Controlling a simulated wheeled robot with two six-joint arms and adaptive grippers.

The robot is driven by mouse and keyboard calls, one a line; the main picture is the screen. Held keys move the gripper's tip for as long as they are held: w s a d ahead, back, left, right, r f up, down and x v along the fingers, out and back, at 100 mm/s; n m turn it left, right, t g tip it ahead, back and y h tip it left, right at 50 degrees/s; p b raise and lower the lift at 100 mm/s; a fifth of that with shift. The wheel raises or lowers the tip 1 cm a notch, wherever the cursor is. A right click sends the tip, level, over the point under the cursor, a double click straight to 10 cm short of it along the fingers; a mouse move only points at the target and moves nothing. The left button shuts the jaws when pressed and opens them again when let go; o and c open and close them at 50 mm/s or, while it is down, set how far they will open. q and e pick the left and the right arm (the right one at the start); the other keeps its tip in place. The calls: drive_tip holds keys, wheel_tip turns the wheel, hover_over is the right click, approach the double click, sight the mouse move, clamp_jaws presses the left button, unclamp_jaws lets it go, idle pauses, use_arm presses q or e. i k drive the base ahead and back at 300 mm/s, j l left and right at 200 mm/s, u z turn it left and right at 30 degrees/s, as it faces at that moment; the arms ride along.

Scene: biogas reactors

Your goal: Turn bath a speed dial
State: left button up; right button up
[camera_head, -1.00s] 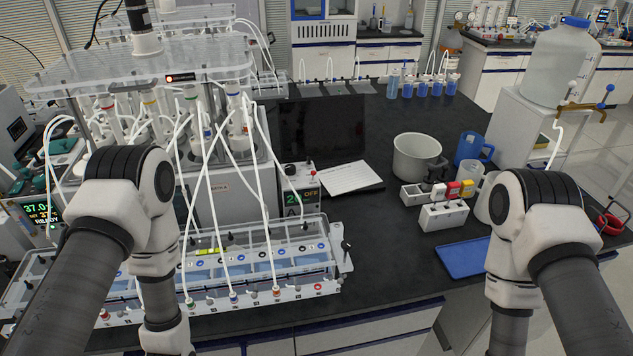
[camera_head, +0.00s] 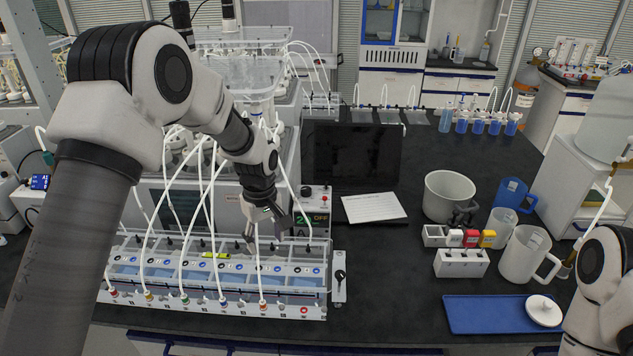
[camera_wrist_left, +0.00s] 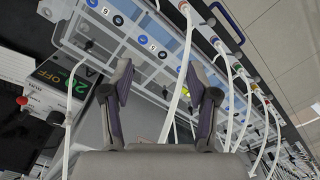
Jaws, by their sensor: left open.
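My left gripper (camera_head: 266,229) is open, pointing down over the bath's back edge, just left of the control box. In the left wrist view the box (camera_wrist_left: 58,78) is at the left, outside the fingers (camera_wrist_left: 159,80). A white tube (camera_wrist_left: 180,85) runs between or past the fingers. My right gripper is out of view.
White tubes rise from several bath bottles around my left gripper. A black side knob (camera_head: 339,276) is on the bath's right end. A laptop (camera_head: 352,157), paper (camera_head: 374,206), pot (camera_head: 448,196), jug (camera_head: 525,255) and blue tray (camera_head: 488,314) stand to the right. Worktop between is clear.

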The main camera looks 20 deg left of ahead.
sight(306, 191)
drive_tip(key=i, duration=0.85)
